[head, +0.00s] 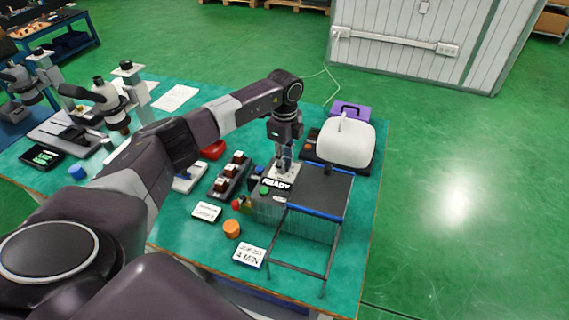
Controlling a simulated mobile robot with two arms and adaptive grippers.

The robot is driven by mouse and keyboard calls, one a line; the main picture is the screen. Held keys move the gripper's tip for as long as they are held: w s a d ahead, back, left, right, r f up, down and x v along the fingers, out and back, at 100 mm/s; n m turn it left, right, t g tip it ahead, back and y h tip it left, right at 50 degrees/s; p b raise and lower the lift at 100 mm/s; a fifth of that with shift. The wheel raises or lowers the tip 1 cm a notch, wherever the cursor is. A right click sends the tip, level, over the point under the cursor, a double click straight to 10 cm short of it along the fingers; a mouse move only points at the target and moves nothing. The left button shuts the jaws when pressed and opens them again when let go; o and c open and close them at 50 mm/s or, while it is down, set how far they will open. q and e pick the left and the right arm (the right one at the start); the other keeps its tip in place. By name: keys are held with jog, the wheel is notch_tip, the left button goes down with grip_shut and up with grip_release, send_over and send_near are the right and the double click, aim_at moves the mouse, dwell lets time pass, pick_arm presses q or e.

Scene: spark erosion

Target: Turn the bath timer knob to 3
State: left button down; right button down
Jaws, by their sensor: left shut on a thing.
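My left gripper (284,166) points down at the back of a dark control box with a "READY" sign (275,184). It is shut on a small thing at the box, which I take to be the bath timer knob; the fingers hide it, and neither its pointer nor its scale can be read. The box adjoins a bath with a dark top (322,190) and a blue front rail. A green button (264,190) and a blue button (260,170) show near the gripper. My right gripper is not in view.
A white domed machine (345,143) stands close behind the bath. A rack of brown blocks (232,174), an orange cylinder (232,229) and a "4 MIN" card (249,255) lie to the left. Microscopes (107,100) stand at the far left. The table's right edge is near the bath.

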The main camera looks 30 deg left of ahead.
pick_arm(q)
jog(key=m+b, duration=0.3)
jog(key=m, duration=0.4)
jog(key=shift+w, duration=0.1)
jog(key=m+b, duration=0.2)
jog(key=m, duration=0.4)
jog(key=shift+m, duration=0.4)
jog(key=m+b, duration=0.2)
jog(key=m, duration=0.3)
jog(key=m+b, duration=0.1)
jog(key=m, duration=0.4)
jog(key=shift+r+m, duration=0.1)
jog(key=shift+m, duration=0.3)
jog(key=c, duration=1.7)
grip_release()
notch_tip(320, 180, up, 12)
jog(key=shift+f, duration=0.1)
